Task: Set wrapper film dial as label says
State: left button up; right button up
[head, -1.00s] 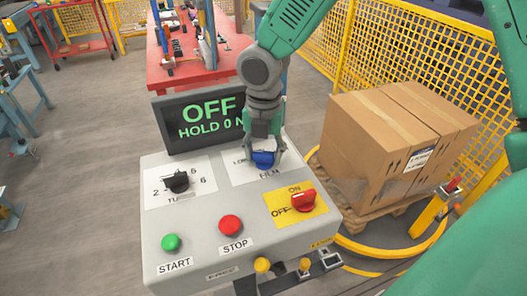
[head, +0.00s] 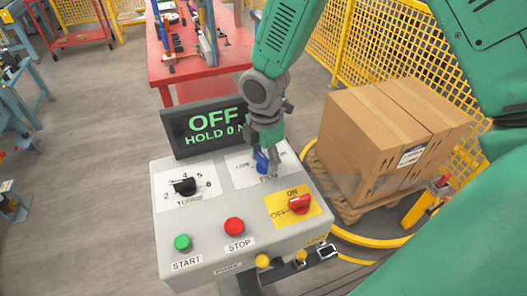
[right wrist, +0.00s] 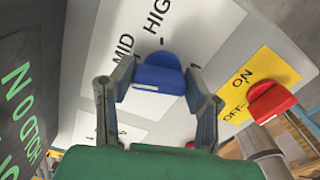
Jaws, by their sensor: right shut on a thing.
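The blue film dial (head: 262,162) is on a white plate at the back right of the grey control panel (head: 205,225). My right gripper (head: 268,152) comes down on it from above with its fingers on either side, shut on it. In the right wrist view, the blue dial (right wrist: 158,74) shows between the fingers, and MID and HIGH are printed beside it. The dark screen (head: 205,130) reads OFF and HOLD 0 N. A carton (head: 355,150) carries a white label (head: 412,155) whose text is too small to read. My left gripper is not in view.
The panel also has a black turns dial (head: 184,187), a green START button (head: 182,242), a red STOP button (head: 234,226) and a red ON/OFF switch (head: 300,204). Cartons stand on a pallet (head: 345,205) at right, before a yellow fence (head: 370,50).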

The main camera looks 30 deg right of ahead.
aim_at(264, 156)
jog(key=shift+w+r+m+p, duration=0.15)
jog(key=shift+m+p, duration=0.45)
jog(key=shift+m, duration=1)
jog(key=o, duration=1.2)
jog(key=shift+d, duration=0.1)
jog(key=shift+c, duration=0.2)
jog(key=shift+r, duration=0.1)
notch_tip(264, 156, up, 11)
jog(key=shift+r, duration=0.2)
